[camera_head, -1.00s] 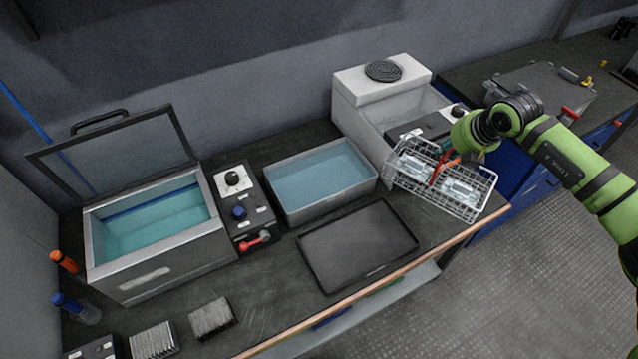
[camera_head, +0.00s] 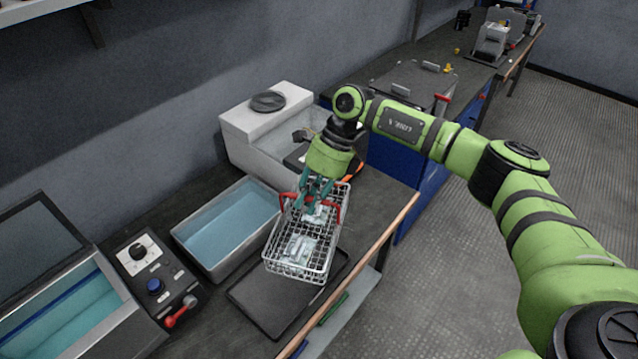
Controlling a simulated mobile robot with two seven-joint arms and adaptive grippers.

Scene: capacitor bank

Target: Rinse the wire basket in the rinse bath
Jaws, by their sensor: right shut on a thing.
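The wire basket (camera_head: 287,262) hangs from my right gripper (camera_head: 312,200), which is shut on its red handle (camera_head: 283,203). Pale metallic parts (camera_head: 299,247) lie inside the basket. The basket is above the bench, over the upper part of the black tray (camera_head: 262,305) and to the right of an open steel bath. This bath (camera_head: 228,222) holds blue liquid and looks like the rinse bath. Another bath (camera_head: 75,310) with teal liquid and a raised lid is at the lower left, partly cut off. My left gripper is not in view.
A control box (camera_head: 152,270) with knobs and a red lever stands between the two baths. A white unit (camera_head: 265,125) with a round black vent stands behind the basket. The bench's wooden front edge (camera_head: 398,222) runs along the right.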

